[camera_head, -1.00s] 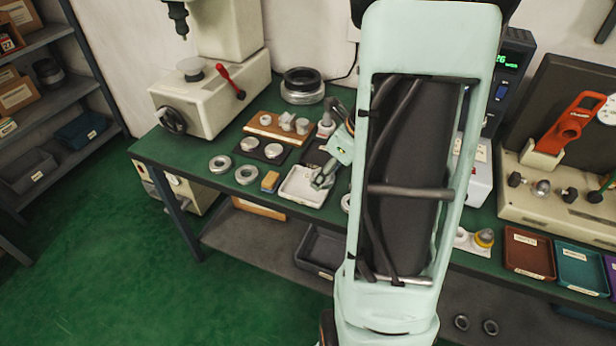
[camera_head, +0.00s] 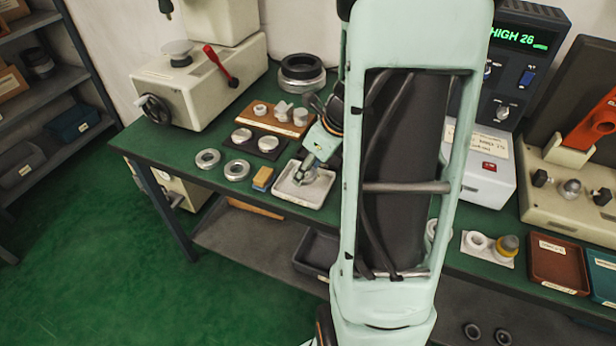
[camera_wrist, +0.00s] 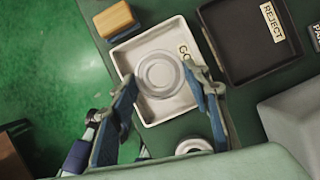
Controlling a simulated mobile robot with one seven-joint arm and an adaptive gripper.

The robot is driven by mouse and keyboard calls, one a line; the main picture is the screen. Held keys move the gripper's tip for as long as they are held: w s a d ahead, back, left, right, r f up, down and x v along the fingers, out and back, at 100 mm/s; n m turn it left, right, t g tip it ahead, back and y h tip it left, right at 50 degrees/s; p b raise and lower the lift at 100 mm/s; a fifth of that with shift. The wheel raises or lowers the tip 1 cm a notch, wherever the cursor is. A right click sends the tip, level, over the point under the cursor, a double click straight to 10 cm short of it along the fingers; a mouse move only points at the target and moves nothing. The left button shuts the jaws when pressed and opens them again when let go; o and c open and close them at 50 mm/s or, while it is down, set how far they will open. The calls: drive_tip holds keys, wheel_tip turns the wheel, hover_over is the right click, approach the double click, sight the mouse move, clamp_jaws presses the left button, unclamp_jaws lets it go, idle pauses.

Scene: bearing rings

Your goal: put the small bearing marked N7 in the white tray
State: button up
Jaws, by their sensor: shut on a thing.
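The white tray (camera_head: 318,201) stands near the front edge of the green bench in the head view. In the wrist view the tray (camera_wrist: 150,126) bears a label that is partly hidden. A pale metal bearing ring (camera_wrist: 159,73) is between my fingers, over the tray floor; whether it touches the floor I cannot tell. My gripper (camera_wrist: 160,76) is shut on this ring. In the head view my gripper (camera_head: 303,174) is over the tray, and the ring is not clear there. No N7 mark is legible.
A black tray labelled REJECT (camera_wrist: 250,60) lies right of the white tray. A yellow-topped block (camera_head: 262,178) is close on its left. Two rings (camera_head: 237,170) lie further left. Another ring (camera_wrist: 194,146) is just outside the tray, near my right finger.

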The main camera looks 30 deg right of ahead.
sight(308, 187)
drive_tip(key=f+b, duration=0.2)
drive_tip(key=shift+w+f, duration=0.2)
drive_tip(key=shift+f, duration=0.15)
drive_tip(key=shift+d+f, duration=0.1)
drive_tip(key=shift+f, duration=0.2)
drive_tip(key=shift+f+b, duration=0.1)
drive_tip(key=shift+b, duration=0.25)
drive_tip(key=o, duration=1.1)
drive_tip(key=shift+s, duration=0.1)
drive_tip(key=shift+c, duration=0.2)
drive_tip(key=shift+r+p, duration=0.3)
drive_tip(key=shift+r, duration=0.2)
drive_tip(key=p+v, duration=0.3)
drive_tip(key=v, duration=0.8)
drive_tip(key=shift+s, duration=0.2)
